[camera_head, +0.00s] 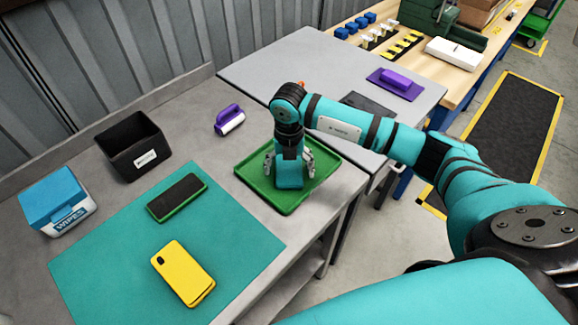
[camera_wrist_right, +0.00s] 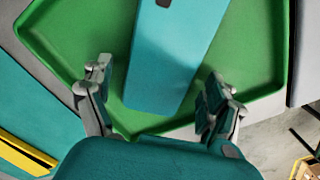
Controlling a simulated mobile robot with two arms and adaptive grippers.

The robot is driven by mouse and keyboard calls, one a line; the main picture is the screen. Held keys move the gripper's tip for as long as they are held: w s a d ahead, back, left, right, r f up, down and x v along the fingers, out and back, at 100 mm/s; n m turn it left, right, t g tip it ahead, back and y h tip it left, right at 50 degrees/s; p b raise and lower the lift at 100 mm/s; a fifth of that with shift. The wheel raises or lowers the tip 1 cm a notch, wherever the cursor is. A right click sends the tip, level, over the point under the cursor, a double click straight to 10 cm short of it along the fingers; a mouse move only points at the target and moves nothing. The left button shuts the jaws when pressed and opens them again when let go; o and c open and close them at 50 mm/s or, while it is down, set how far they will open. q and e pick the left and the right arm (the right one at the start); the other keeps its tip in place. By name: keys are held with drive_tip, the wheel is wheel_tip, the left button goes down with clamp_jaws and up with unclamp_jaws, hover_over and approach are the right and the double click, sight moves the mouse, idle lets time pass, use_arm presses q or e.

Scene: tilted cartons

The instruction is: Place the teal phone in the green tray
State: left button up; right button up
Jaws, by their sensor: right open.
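The teal phone (camera_wrist_right: 172,55) lies flat in the green tray in the right wrist view, back with dark camera patch up. The green tray (camera_head: 250,178) sits near the front right corner of the grey table; it also shows in the right wrist view (camera_wrist_right: 75,35). My right gripper (camera_head: 289,174) points down over the tray. Its fingers are open and stand apart on either side of the phone's near end in the right wrist view (camera_wrist_right: 158,97). My left gripper is not in view.
A teal mat (camera_head: 125,255) holds a yellow phone (camera_head: 183,273) and a dark-screened phone with green edge (camera_head: 177,198). A black bin (camera_head: 133,146), a wipes box (camera_head: 57,201) and a purple-handled roller (camera_head: 229,120) stand around it. A second grey table adjoins behind.

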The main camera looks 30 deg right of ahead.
sight(289, 170)
drive_tip(key=shift+r, duration=0.2)
drive_tip(key=shift+w+r, duration=0.1)
drive_tip(key=shift+r, duration=0.15)
wheel_tip(289, 170, up, 11)
drive_tip(key=b, duration=0.3)
drive_tip(key=shift+r, duration=0.2)
drive_tip(key=shift+f, duration=0.1)
